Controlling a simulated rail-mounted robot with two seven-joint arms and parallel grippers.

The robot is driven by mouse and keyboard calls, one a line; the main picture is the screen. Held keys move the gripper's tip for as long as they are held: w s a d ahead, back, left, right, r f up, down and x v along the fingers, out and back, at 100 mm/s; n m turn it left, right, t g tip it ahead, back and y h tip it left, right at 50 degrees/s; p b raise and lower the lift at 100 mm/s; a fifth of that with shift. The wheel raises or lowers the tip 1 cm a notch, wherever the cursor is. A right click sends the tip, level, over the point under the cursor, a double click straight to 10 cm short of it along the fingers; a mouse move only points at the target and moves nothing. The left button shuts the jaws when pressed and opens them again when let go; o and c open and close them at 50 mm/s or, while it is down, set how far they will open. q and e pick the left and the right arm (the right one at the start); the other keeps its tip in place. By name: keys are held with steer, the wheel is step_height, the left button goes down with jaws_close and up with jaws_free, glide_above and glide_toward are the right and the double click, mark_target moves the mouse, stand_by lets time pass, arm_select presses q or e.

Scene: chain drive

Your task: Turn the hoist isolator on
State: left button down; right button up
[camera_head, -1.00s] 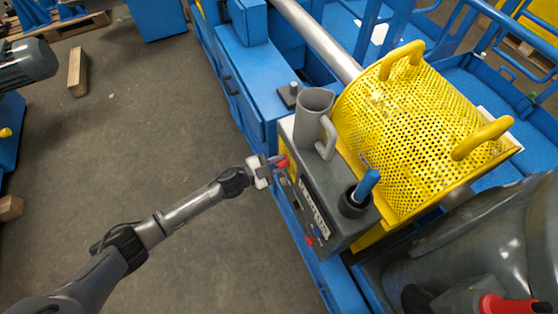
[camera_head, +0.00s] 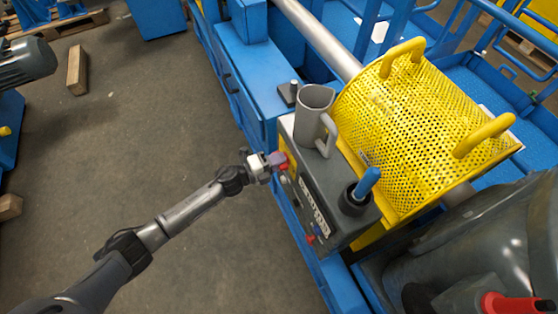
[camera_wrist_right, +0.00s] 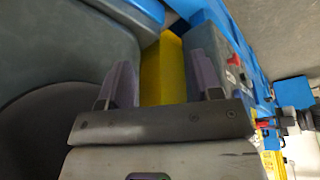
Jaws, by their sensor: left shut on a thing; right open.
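On the box stand a grey jug (camera_head: 313,116) and a black holder with a blue handle (camera_head: 367,182). Smaller red and blue controls (camera_head: 315,235) sit lower on its front. A yellow perforated guard (camera_head: 420,130) stands behind.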

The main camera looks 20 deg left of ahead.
arm_select(q)
steer(key=shift+m, duration=0.5)
steer(key=c, duration=1)
jaws_free()
steer(key=shift+c, duration=0.2)
steer(key=p+v, duration=0.2)
steer(key=v, duration=1.2)
steer(key=shift+w+r, duration=0.1)
